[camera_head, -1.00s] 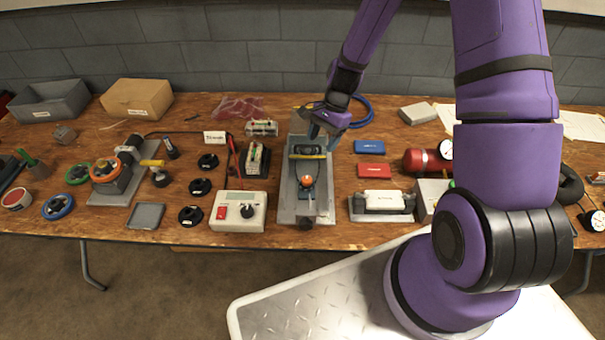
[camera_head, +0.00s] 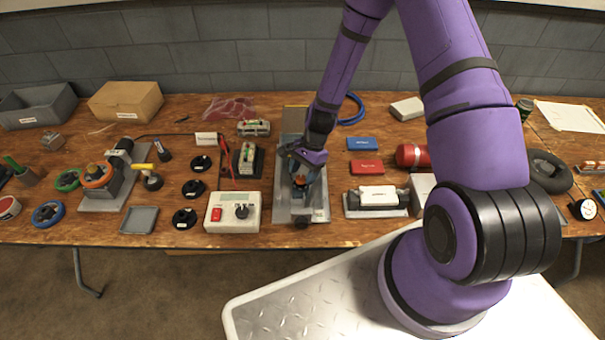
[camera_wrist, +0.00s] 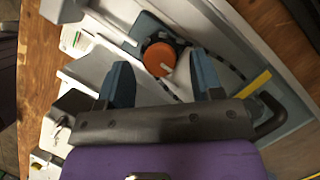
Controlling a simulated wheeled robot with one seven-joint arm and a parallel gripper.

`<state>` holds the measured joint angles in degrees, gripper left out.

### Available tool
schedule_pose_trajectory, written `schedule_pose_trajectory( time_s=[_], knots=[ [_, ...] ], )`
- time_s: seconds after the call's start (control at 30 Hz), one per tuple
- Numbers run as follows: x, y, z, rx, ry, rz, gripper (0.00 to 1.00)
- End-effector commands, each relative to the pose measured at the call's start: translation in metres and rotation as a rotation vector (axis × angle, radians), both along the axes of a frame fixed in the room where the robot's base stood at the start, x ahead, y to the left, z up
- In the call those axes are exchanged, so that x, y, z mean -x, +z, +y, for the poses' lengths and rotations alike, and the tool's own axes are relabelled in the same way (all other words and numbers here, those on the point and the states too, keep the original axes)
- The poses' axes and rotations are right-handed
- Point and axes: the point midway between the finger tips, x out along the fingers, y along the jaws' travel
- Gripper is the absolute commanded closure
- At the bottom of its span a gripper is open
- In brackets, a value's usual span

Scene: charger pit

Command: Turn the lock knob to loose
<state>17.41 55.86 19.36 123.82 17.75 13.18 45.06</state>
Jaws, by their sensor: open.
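The orange round-topped knob (camera_wrist: 159,59), which looks like the lock knob, sits on the grey metal fixture (camera_head: 319,214) in the middle of the table. In the wrist view, dark dashed curved marks lie around it. In the head view the knob (camera_head: 300,181) is partly covered by my gripper (camera_head: 303,174). My gripper is open, with one blue finger on each side of the knob in the wrist view (camera_wrist: 162,76). The fingertips appear slightly short of the knob's centre. I cannot tell whether they touch it or how high they are.
A black bent handle (camera_wrist: 270,113) and a yellow strip (camera_wrist: 254,84) are close to the right finger in the wrist view. A white box with a red switch (camera_head: 232,213) stands left of the fixture. A holder with a white block (camera_head: 378,194) stands right.

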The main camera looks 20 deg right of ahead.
Motion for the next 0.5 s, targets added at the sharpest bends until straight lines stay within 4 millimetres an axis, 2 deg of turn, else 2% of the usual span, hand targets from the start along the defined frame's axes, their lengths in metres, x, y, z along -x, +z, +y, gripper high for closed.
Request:
schedule_pose_trajectory(
  time_s=[0.4, 0.43, 0.5],
  knots=[
    [0.0009, -0.0074, 0.0027, 0.001, 0.0, -0.001, 0.4],
    [0.0009, -0.0074, 0.0027, 0.001, 0.0, -0.001, 0.42],
    [0.0009, -0.0073, 0.0026, 0.001, 0.0, -0.001, 0.58]
  ],
)
